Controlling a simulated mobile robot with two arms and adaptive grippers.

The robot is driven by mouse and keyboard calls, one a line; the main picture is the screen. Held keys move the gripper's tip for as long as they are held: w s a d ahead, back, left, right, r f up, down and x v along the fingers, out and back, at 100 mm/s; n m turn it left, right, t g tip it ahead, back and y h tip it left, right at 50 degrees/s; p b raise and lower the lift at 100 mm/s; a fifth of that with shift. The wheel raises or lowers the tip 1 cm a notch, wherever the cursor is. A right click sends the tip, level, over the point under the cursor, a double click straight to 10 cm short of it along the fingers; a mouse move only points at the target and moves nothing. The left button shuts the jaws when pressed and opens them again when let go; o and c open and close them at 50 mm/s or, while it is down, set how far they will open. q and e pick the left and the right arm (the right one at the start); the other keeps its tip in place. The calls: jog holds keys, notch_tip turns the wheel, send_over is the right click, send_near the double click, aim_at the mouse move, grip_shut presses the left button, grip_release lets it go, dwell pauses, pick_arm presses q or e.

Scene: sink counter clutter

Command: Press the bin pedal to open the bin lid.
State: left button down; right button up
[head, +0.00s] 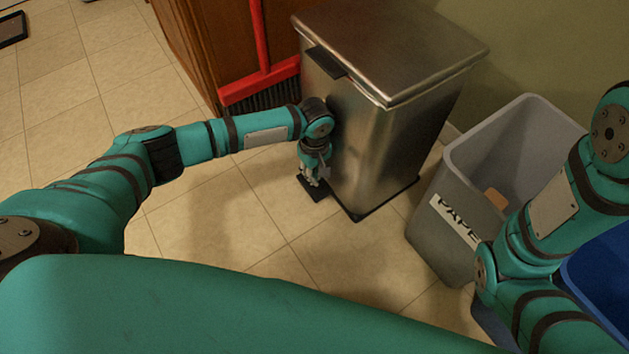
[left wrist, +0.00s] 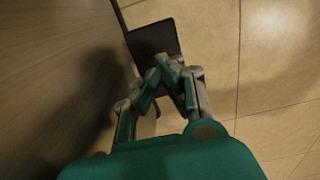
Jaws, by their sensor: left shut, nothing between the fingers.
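The steel bin (head: 390,140) stands on the tiled floor with its flat lid (head: 395,45) down. It also fills the left side of the left wrist view (left wrist: 50,80). Its black pedal (head: 312,190) sticks out low at the front, and it shows in the left wrist view (left wrist: 155,38). My left gripper (head: 313,182) is shut and empty, pointing down just over the pedal. In the left wrist view its fingertips (left wrist: 170,65) overlap the pedal's near edge; I cannot tell whether they touch. My right arm is at the right, its gripper out of view.
A grey paper bin (head: 440,240) stands right of the steel bin, with a blue bin (head: 605,270) beyond it at the right edge. A red broom (head: 262,80) leans by a wooden cabinet (head: 185,45) behind. The floor (head: 225,215) in front is clear.

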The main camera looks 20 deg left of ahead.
pick_arm(q)
jog(key=shift+s+f+b, duration=0.1)
jog(key=shift+f+b, duration=0.85)
jog(key=shift+f, duration=1.95)
jog(key=shift+r, duration=0.1)
